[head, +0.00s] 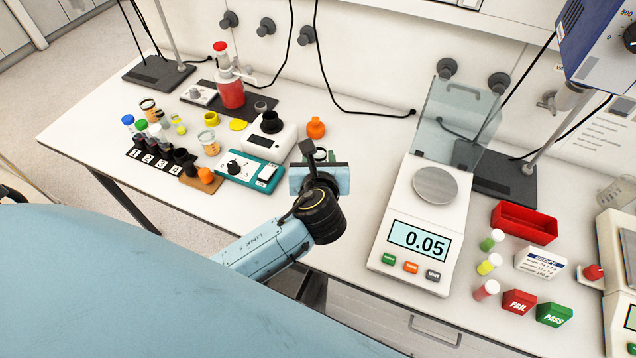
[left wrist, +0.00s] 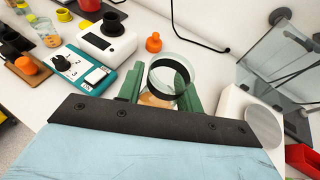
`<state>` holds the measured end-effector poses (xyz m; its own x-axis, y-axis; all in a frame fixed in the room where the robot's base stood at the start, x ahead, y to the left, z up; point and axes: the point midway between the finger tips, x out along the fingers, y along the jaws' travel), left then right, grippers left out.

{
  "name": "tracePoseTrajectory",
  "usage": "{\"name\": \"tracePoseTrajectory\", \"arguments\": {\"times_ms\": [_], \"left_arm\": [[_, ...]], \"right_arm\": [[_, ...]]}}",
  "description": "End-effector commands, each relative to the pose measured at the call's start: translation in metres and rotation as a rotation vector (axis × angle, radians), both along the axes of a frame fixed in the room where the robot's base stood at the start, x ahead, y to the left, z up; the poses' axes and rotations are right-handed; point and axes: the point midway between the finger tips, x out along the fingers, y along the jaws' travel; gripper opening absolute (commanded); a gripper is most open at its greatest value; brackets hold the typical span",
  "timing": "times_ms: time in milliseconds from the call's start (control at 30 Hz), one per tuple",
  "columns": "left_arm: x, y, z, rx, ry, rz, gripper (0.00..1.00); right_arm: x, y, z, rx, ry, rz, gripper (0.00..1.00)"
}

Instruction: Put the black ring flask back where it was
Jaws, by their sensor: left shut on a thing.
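The black ring flask (left wrist: 158,77) is clear glass with a black band and some orange-brown liquid low inside. My left gripper (left wrist: 160,97) is shut on it, with a green finger on each side. In the head view the left gripper (head: 318,165) is above the front of the bench, between the teal device and the balance. There the flask (head: 321,155) is mostly hidden behind the gripper. Whether it touches the bench is unclear. My right gripper is not in view.
A teal device (head: 243,171), a white device (head: 266,141) and an orange flask-shaped piece (head: 315,128) stand near the gripper. A numbered black rack (head: 160,160) is farther left. The balance (head: 425,215) stands to the right, reading 0.05, with its clear lid raised.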

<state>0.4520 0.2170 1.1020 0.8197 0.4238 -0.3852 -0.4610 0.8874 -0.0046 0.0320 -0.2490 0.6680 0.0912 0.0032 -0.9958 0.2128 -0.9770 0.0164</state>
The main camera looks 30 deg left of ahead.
Motion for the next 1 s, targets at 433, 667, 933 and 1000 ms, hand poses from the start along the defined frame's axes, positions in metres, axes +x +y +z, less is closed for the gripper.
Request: {"name": "tracePoseTrajectory", "arguments": {"times_ms": [433, 667, 933, 1000], "left_arm": [[0.000, 0.001, -0.043, 0.000, 0.000, -0.033, 0.11], [-0.001, 0.002, -0.075, 0.007, 0.004, -0.036, 0.11], [-0.001, 0.002, -0.105, 0.006, 0.001, -0.036, 0.11], [-0.001, 0.002, -0.110, 0.005, 0.002, -0.036, 0.11]], "right_arm": [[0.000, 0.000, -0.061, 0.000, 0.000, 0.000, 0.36], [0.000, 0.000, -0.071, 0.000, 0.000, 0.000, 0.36], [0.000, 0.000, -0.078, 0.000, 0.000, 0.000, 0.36], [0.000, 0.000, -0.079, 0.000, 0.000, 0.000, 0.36]]}}
